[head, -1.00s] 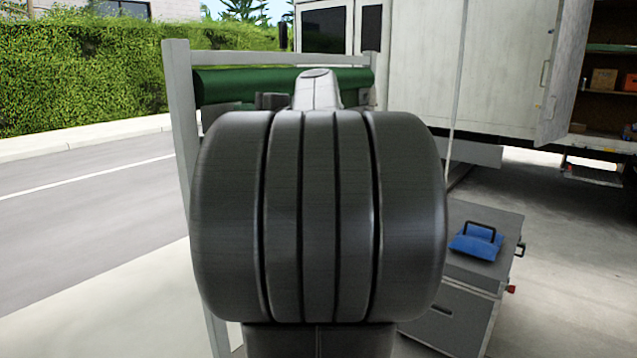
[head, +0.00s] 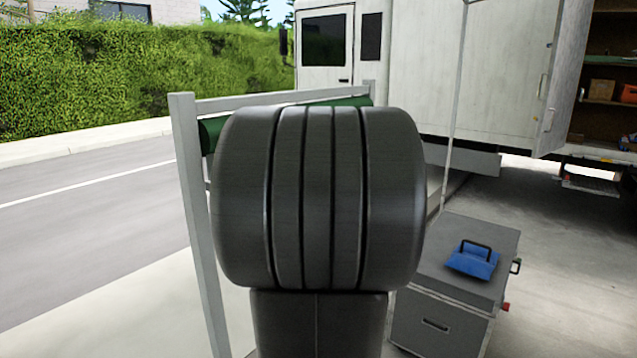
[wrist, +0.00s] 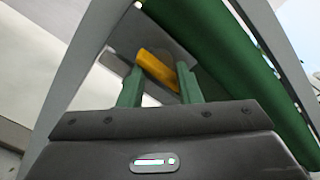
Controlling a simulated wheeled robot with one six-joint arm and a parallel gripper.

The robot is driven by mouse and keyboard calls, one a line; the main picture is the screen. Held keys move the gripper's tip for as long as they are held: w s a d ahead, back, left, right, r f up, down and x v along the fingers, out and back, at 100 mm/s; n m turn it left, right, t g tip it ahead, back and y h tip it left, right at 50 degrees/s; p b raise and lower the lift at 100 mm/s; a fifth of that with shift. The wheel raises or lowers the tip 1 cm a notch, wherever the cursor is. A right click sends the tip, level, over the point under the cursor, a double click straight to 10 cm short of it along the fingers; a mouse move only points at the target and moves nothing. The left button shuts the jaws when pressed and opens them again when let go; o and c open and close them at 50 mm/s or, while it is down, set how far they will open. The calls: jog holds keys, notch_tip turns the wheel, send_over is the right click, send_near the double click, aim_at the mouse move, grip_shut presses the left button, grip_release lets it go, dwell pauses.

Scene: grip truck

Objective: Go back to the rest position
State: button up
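My gripper (wrist: 160,80) shows in the wrist view with two green fingers standing apart, so it is open. A yellow-orange bar (wrist: 158,68) lies slantwise between and beyond the fingertips in the picture. I cannot tell whether a finger touches it. In the head view my own dark, rounded arm joint fills the middle and hides my gripper.
A grey frame (head: 190,180) carrying a green roll (head: 208,137) stands just behind my arm; the roll also passes close on the right in the wrist view (wrist: 225,50). A grey case (head: 450,300) with a blue handled object (head: 472,262) stands at right, before a white truck (head: 430,80).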

jog(key=shift+r+m+p, duration=0.1)
jog(key=shift+m+p, duration=0.5)
jog(key=shift+p, duration=0.05)
